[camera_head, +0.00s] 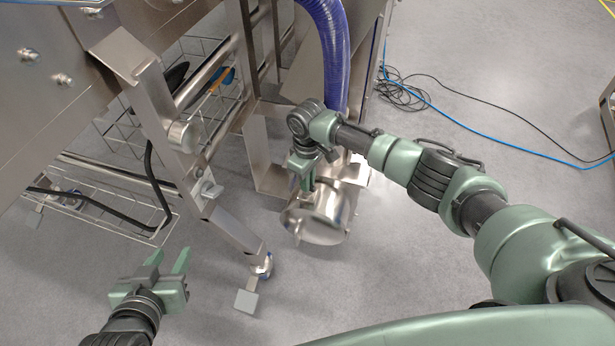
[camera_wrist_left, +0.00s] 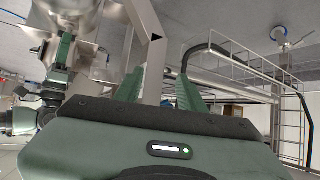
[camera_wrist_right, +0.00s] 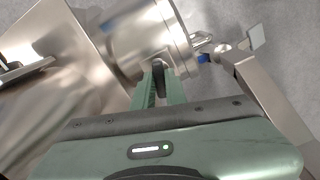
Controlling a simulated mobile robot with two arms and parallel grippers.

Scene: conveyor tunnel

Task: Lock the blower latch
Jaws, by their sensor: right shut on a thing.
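The blower (camera_head: 322,218) is a shiny steel drum low beside the machine frame; it fills the upper middle of the right wrist view (camera_wrist_right: 140,35). My right gripper (camera_head: 303,182) reaches down against its top from the right. In the right wrist view its fingers (camera_wrist_right: 158,92) are shut on the dark latch handle (camera_wrist_right: 158,72) at the drum's side. The rest of the latch is hidden by the fingers. My left gripper (camera_head: 166,262) is open and empty above the floor at lower left, apart from the blower. Its fingers (camera_wrist_left: 165,85) also show in the left wrist view.
A purple hose (camera_head: 332,45) rises behind the blower. A steel leg (camera_head: 228,228) with a foot plate (camera_head: 246,301) stands between my two grippers. Wire baskets (camera_head: 95,205) are at left. Black and blue cables (camera_head: 480,120) lie on the floor at upper right.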

